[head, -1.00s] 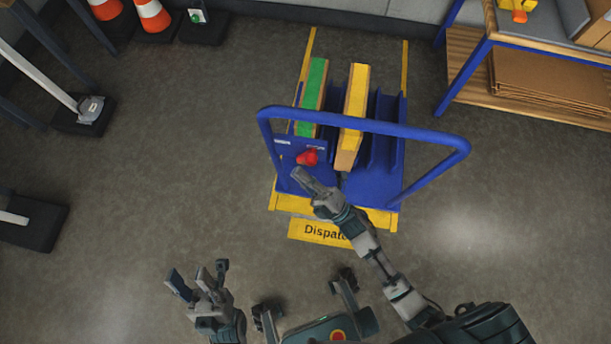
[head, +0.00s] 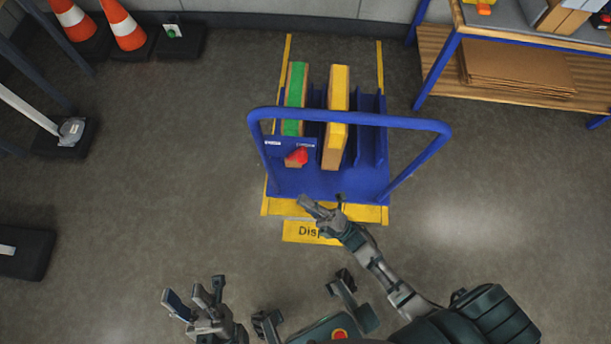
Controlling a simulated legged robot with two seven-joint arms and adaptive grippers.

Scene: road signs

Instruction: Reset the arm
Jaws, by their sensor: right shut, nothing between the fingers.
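My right gripper (head: 321,205) is shut and empty. It hangs in front of the blue cart (head: 300,183), over the cart's near yellow edge and the yellow dispatch label. A gap separates it from the red knob (head: 297,157) on the cart's small panel. My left gripper (head: 192,298) is at the bottom left over bare floor, with its fingers spread apart and nothing between them. The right forearm covers part of the dispatch label (head: 298,231).
A green-topped panel (head: 295,97) and a yellow-topped panel (head: 337,115) stand in the cart slots. The cart's blue handle (head: 350,116) arches above. Orange cones (head: 124,28) stand back left, a blue-framed bench (head: 434,72) back right.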

